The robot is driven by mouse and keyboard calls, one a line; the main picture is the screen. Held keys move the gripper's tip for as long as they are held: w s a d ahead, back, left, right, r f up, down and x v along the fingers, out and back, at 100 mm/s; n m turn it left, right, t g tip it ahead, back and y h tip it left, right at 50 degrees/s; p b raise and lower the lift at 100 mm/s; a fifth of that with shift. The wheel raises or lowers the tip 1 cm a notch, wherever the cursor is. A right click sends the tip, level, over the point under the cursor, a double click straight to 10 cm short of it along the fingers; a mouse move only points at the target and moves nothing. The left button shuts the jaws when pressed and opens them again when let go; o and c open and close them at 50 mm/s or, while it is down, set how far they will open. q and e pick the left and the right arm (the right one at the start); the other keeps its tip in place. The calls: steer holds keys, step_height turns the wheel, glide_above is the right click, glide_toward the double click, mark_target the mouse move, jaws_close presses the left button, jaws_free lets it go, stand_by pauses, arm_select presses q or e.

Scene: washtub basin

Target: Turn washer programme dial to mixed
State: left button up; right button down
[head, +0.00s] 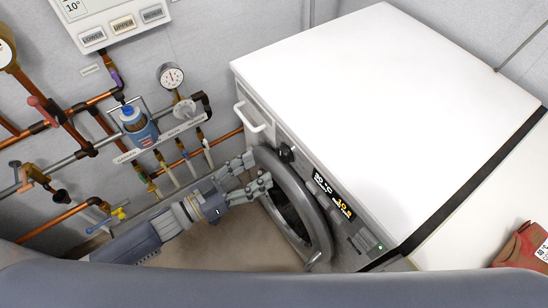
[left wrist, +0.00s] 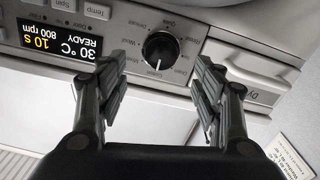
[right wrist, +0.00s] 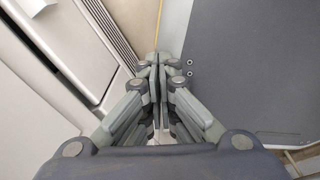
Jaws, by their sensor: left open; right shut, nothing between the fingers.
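The white washer (head: 380,110) stands with its control panel facing my left arm. Its black round programme dial (left wrist: 160,50) sits on the panel, upside down in the left wrist view, with a white mark on its lower edge. The dial also shows in the head view (head: 286,154), near the fingertips. My left gripper (head: 259,170) is open in front of the panel. In the left wrist view its fingers (left wrist: 160,78) stand either side of the dial's lower part, apart from it. The small programme labels are hard to read. My right gripper (right wrist: 160,62) is shut and empty, away from the dial.
The lit display (left wrist: 62,38) reads 30 °C, READY, 800 rpm and 10 s. The round door (head: 318,215) is below the panel, the drawer handle (head: 249,118) beside it. Pipes and a gauge (head: 171,75) line the wall. A red item (head: 521,245) lies at right.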

mark_target(280, 157)
arm_select(q)
steer(key=x, duration=0.6)
steer(key=shift+w+d, duration=0.15)
steer(key=shift+w, duration=0.05)
steer(key=shift+c, duration=0.2)
steer(key=c, duration=1)
